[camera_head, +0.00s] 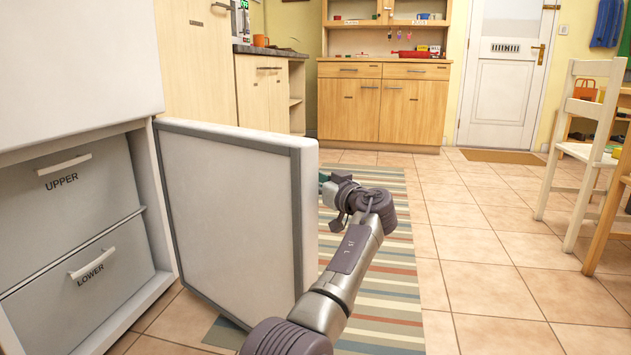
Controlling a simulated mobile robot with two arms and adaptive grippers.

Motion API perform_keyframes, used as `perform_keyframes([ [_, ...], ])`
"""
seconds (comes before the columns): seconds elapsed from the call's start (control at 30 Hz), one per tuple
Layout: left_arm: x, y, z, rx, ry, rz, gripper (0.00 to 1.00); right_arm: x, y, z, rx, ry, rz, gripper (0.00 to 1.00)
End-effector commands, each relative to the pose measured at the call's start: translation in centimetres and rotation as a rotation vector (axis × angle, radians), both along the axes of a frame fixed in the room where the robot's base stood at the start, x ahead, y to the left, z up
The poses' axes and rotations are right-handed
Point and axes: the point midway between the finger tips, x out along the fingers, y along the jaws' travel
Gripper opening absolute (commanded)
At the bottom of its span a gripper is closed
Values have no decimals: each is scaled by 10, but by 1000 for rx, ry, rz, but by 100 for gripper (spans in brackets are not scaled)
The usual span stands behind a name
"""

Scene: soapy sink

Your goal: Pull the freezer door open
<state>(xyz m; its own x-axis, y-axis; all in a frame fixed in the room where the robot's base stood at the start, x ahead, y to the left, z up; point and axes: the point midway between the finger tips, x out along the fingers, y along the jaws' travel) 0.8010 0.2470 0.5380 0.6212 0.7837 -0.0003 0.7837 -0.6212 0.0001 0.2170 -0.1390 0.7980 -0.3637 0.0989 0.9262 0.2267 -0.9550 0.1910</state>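The white freezer door (232,212) stands wide open, swung out from the cabinet on its left, with its inner face and grey seal towards me. Its handle is not visible; the outer face is turned away. Inside the freezer are two closed grey drawers, UPPER (64,190) and LOWER (88,280). My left gripper (329,190) is at the door's free edge, with its tips partly hidden behind that edge. I cannot tell whether it touches the door or grips anything. My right gripper is not in view.
A striped rug (385,285) lies under the door and arm. Tiled floor (480,260) is clear to the right, up to a white chair (590,150). Wooden cabinets (385,105) and a white room door (505,80) stand at the back.

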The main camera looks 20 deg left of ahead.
Motion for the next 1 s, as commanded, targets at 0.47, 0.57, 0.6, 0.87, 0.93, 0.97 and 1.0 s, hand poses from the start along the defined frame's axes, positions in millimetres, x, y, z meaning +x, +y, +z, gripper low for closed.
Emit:
perform_keyframes([
  [0.47,-27,-37,-2,-1,-1,-6,34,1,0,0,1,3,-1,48],
  [0.57,-36,-48,-1,-1,-1,-5,34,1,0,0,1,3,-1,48],
  [0.6,-40,-51,-1,-1,-1,-4,34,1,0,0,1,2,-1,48],
  [0.87,-47,-57,0,0,0,1,34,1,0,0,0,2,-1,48],
  [0.93,-47,-57,0,0,0,2,34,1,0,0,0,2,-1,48],
  [0.97,-47,-57,0,0,0,2,34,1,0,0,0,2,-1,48],
  [1.0,-47,-56,0,0,0,2,33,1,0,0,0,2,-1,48],
])
